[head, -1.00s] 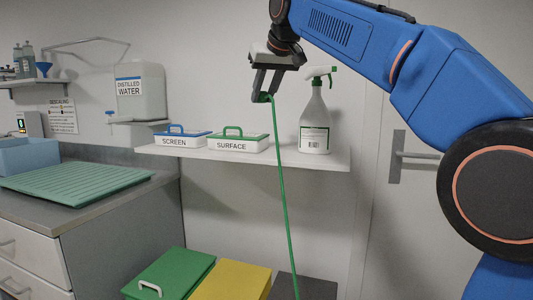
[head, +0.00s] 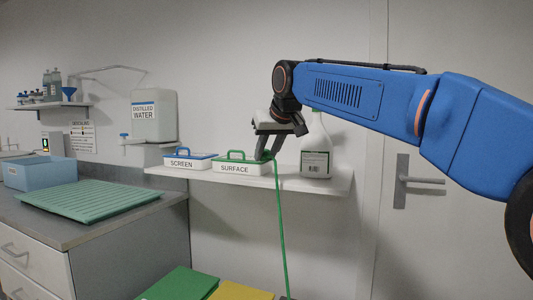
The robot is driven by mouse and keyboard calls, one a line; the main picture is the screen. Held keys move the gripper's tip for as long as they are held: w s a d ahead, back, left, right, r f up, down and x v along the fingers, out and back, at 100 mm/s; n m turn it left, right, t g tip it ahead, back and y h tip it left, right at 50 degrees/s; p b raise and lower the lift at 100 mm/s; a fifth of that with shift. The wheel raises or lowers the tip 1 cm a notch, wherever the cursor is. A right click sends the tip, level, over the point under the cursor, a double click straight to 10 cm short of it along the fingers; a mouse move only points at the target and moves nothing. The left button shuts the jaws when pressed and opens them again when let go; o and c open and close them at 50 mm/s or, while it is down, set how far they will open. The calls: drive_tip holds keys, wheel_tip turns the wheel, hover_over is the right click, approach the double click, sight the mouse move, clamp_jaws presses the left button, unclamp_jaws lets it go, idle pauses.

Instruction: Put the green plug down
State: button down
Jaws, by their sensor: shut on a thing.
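My gripper (head: 266,156) is shut on the green plug (head: 268,155), of which only a little shows between the fingers. A green cord (head: 280,225) hangs from the plug, past the front of the white wall shelf (head: 318,185), toward the floor. In the picture my gripper is just right of the white SURFACE box (head: 235,168) with its green handle, and left of the spray bottle (head: 316,160). The plug looks close to shelf height. I cannot tell whether it touches the shelf or the box.
The white SCREEN box (head: 183,163) with a blue handle stands left on the shelf. My arm hides the bottle's top. Green (head: 180,284) and yellow (head: 240,291) lids show below. A counter holds a green ribbed mat (head: 88,201) and blue bin (head: 38,174). A door handle (head: 402,181) is at right.

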drive_tip(key=shift+f, duration=0.5)
drive_tip(key=c, duration=1.4)
unclamp_jaws()
drive_tip(key=shift+r, duration=0.2)
drive_tip(key=v, duration=1.2)
drive_tip(key=shift+r, duration=0.3)
